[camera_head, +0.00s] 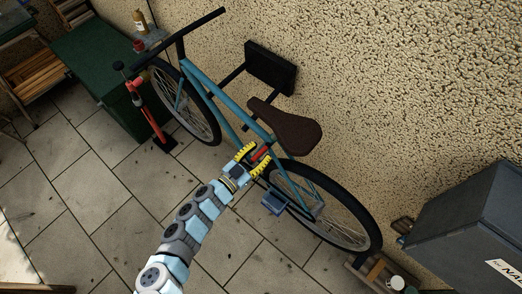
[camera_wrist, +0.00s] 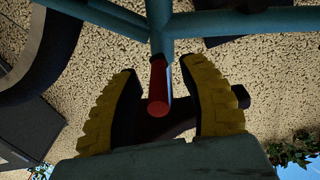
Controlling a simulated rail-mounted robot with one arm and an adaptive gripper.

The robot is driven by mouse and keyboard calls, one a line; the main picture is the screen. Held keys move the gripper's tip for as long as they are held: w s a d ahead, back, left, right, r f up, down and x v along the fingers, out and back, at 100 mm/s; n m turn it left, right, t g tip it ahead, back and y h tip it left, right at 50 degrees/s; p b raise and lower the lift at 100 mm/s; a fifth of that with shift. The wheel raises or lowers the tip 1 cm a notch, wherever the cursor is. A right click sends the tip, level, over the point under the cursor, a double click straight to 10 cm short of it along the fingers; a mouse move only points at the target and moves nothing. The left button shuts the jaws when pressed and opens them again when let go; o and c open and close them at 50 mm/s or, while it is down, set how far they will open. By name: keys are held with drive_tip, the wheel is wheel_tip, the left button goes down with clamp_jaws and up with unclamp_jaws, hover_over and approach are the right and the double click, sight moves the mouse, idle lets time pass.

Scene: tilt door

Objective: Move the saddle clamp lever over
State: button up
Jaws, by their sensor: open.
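The saddle clamp lever is a short red bar (camera_head: 261,153) at the top of the teal bicycle's seat tube, below the brown saddle (camera_head: 286,127). In the wrist view the red lever (camera_wrist: 158,88) stands out from the teal frame (camera_wrist: 215,23), its rounded end toward the camera. My gripper (camera_head: 259,156) has yellow ribbed fingers and is open, one finger on each side of the lever. In the wrist view a gap shows between the lever and each finger of my gripper (camera_wrist: 160,66). A dark brown shape, probably the saddle, is partly hidden behind the fingers.
The bicycle hangs on a black wall mount (camera_head: 270,67) against a rough stone wall. A red floor pump (camera_head: 145,110) and green chest (camera_head: 92,60) stand at the left. A dark grey box (camera_head: 465,225) is at the right. The tiled floor at lower left is clear.

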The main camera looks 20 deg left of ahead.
drive_tip(key=shift+w+d, duration=0.15)
drive_tip(key=shift+w, duration=0.25)
clamp_jaws()
